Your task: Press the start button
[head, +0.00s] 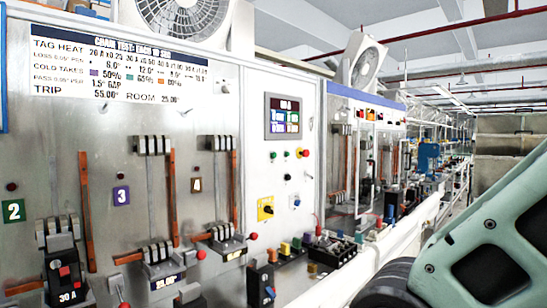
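A control panel (283,131) stands upright at the middle of the head view, with a small lit screen (285,117) near its top. No label that I can read tells which one is the start button. My gripper is not in view. Only part of my arm, pale green and black, shows at the lower right, apart from the panel.
Left of the panel are numbered test bays with copper bars, grey clamps and a black breaker (68,277). Colored blocks and a black terminal strip (333,249) lie on the ledge below. More benches recede to the right.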

